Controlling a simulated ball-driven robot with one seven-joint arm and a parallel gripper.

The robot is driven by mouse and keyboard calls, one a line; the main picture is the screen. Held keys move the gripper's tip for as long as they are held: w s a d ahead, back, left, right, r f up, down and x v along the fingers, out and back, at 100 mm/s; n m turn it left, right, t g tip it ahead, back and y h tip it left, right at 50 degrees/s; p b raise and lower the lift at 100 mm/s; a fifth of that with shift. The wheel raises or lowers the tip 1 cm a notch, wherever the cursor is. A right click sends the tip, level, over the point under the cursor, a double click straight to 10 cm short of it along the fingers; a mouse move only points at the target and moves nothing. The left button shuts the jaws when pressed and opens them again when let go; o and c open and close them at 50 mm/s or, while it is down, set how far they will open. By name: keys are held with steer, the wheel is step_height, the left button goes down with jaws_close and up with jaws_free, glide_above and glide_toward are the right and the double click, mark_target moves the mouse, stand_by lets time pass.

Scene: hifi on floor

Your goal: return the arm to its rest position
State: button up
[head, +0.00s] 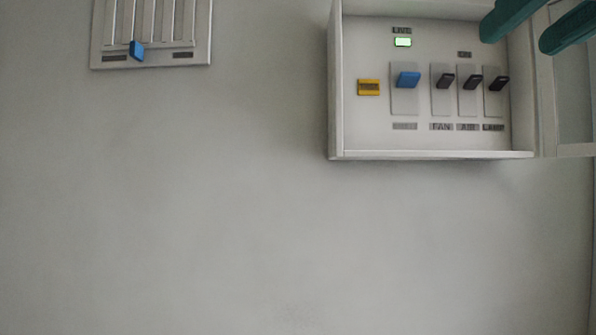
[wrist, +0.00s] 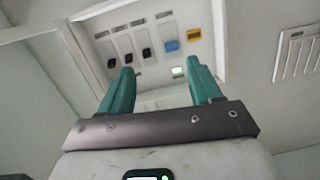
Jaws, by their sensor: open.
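My gripper (head: 540,24) shows only as two teal fingers at the top right of the head view, in front of the open switch box. In the wrist view my gripper (wrist: 160,90) has its two teal fingers spread apart with nothing between them. The switch box (head: 432,154) is on the wall, with a blue switch (head: 408,79) and three dark switches (head: 471,82) inside. A small lamp (head: 403,42) glows green above the blue switch. The rest of my arm is out of the head view.
An open door (head: 546,90) stands at the box's right side, close to my fingers. A yellow label (head: 369,87) is inside the box at left. A slotted panel (head: 151,58) with a blue slider knob (head: 137,50) is at upper left. The wall below is bare.

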steer(key=w+d+f+m+g+y, duration=0.1)
steer(key=w+d+f, duration=0.15)
steer(key=f, duration=0.45)
steer(key=w+d+f+g, duration=0.1)
steer(key=w+f, duration=0.3)
steer(key=f, duration=0.3)
steer(key=w+d+f+m+y, duration=0.1)
steer(key=w+d+f, duration=0.1)
steer(key=w+f, duration=0.35)
step_height(320, 180, down, 30)
steer(key=s+g, duration=0.3)
steer(key=g, duration=0.1)
steer(key=s+a+f+g+h, duration=0.1)
steer(key=s+f+g, duration=0.1)
steer(key=s+f, duration=0.65)
steer(key=s+a+f+g, duration=0.1)
steer(key=s+f+g, duration=0.25)
steer(key=f, duration=0.95)
steer(key=s+f+g+h, duration=0.1)
steer(key=s+f, duration=0.4)
steer(key=s, duration=0.5)
steer(key=s+d+f+n+g+h, duration=0.1)
steer(key=s+f+g, duration=0.1)
steer(key=s+f, duration=0.4)
steer(key=s, duration=0.3)
steer(key=shift+s+d+f+n+g, duration=0.25)
steer(key=shift+s+n+g, duration=0.05)
steer(key=shift+s+g, duration=0.1)
